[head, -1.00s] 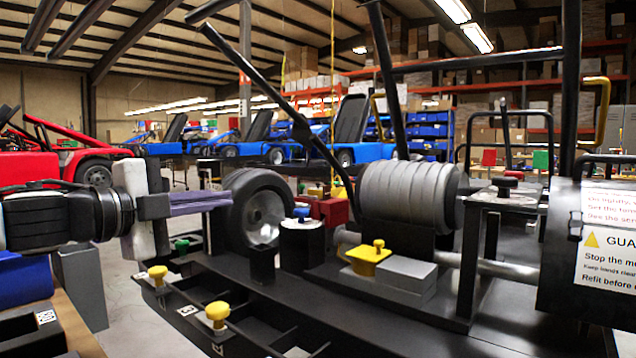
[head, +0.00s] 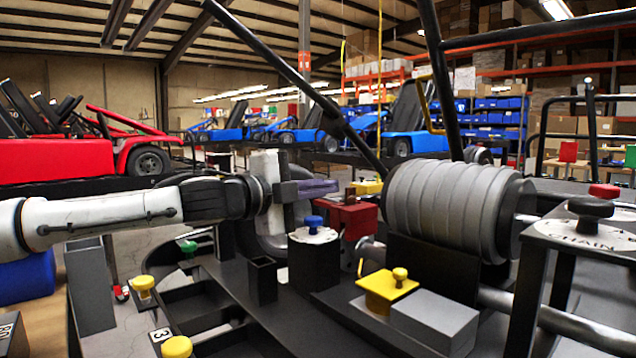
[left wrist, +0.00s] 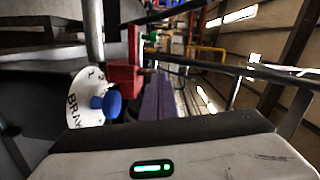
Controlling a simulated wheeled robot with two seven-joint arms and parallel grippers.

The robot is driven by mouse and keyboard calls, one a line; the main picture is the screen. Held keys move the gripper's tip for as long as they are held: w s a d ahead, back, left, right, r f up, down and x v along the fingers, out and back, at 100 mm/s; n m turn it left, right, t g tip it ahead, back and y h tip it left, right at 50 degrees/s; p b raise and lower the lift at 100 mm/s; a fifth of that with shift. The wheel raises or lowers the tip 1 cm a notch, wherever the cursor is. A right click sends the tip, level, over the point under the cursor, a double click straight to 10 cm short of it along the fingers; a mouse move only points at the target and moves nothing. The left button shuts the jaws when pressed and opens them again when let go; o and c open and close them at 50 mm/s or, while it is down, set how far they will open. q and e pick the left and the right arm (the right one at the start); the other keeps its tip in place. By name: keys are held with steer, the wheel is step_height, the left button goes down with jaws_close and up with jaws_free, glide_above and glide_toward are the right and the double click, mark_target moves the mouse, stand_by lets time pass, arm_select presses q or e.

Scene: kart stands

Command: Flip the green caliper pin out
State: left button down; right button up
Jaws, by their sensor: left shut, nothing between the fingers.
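My left gripper (head: 322,187) reaches in from the left with its purple fingers shut and empty. Its fingertips are beside the red block (head: 352,218), near the top, in the head view; I cannot tell whether they touch. The left wrist view shows the purple fingers (left wrist: 158,98) together, with the red block (left wrist: 122,78) beside them. My right gripper is out of view.
A blue knob on a round white-topped post (head: 314,256) stands just below the fingers; it is labelled BRAKE in the wrist view. A ribbed grey drum (head: 450,210) is to the right. Yellow knobs (head: 143,284) and a yellow block (head: 386,290) stand in front.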

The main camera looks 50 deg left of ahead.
arm_select(q)
steer(key=shift+w+a+f, duration=0.15)
steer(key=shift+w+a, duration=0.2)
steer(key=shift+a, duration=0.3)
steer(key=shift+w+a+f, duration=0.15)
steer(key=shift+w+a, duration=0.25)
steer(key=shift+a, duration=0.3)
steer(key=shift+w+a+f, duration=0.15)
steer(key=shift+w+a, duration=0.2)
steer(key=shift+a, duration=0.3)
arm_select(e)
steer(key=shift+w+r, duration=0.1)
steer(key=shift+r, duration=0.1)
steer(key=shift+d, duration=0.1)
